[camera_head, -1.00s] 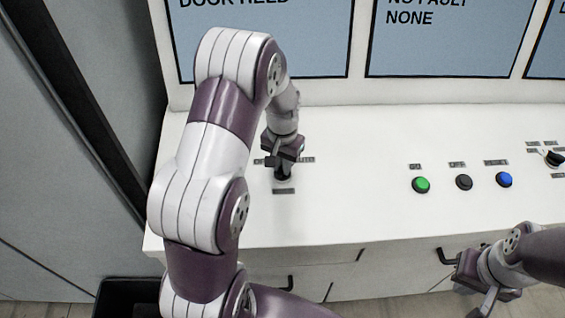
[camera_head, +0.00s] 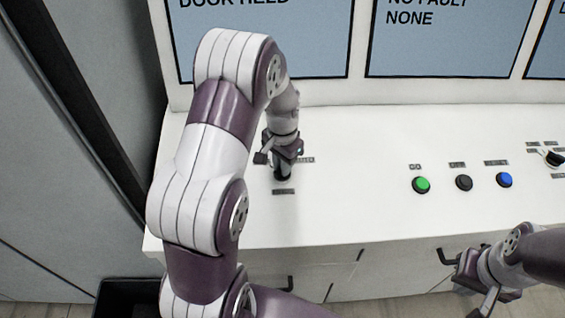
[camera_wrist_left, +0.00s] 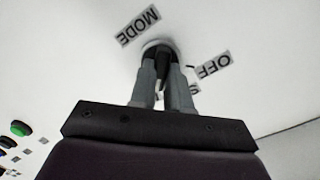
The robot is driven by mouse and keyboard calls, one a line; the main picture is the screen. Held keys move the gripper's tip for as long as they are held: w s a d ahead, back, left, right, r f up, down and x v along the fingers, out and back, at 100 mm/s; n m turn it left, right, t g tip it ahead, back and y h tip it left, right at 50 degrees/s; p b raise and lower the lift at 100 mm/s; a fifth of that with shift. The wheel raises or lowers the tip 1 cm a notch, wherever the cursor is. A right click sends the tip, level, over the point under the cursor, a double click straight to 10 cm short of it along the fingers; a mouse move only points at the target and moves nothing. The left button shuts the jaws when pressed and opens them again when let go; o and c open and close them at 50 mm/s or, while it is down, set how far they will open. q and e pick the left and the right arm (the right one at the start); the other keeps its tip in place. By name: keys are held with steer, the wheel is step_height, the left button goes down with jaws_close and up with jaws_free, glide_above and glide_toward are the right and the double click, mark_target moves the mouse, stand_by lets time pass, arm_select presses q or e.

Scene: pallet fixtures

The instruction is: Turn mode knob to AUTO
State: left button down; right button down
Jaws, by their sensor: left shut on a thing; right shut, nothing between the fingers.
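The mode knob (camera_wrist_left: 163,72) is a dark knob on a round base on the white console. It shows between my left fingers in the left wrist view, by the labels MODE (camera_wrist_left: 138,26) and OFF (camera_wrist_left: 213,66); another label is mostly hidden behind a finger. My left gripper (camera_head: 282,176) points down and is shut on the knob, which it largely hides in the head view. No AUTO label can be read, and the knob's pointer direction cannot be told. My right gripper (camera_head: 456,287) is shut and empty, low at the console's front edge.
Green (camera_head: 421,185), black (camera_head: 464,183) and blue (camera_head: 504,180) buttons sit to the right on the console (camera_head: 360,200). Another black knob (camera_head: 554,159) is at the far right. Screens (camera_head: 445,40) stand behind. Drawer handles (camera_head: 447,257) line the front.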

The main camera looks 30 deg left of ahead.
arm_select(q)
steer(key=shift+w+r, duration=0.2)
steer(key=c, duration=1.1)
jaws_free()
steer(key=shift+s+f, duration=0.1)
steer(key=shift+s, duration=0.05)
step_height(320, 180, up, 8)
steer(key=b, duration=0.2)
steer(key=shift+b, duration=0.3)
step_height(320, 180, up, 5)
steer(key=p, duration=0.2)
steer(key=shift+f+p, duration=0.1)
steer(key=shift+p, duration=0.25)
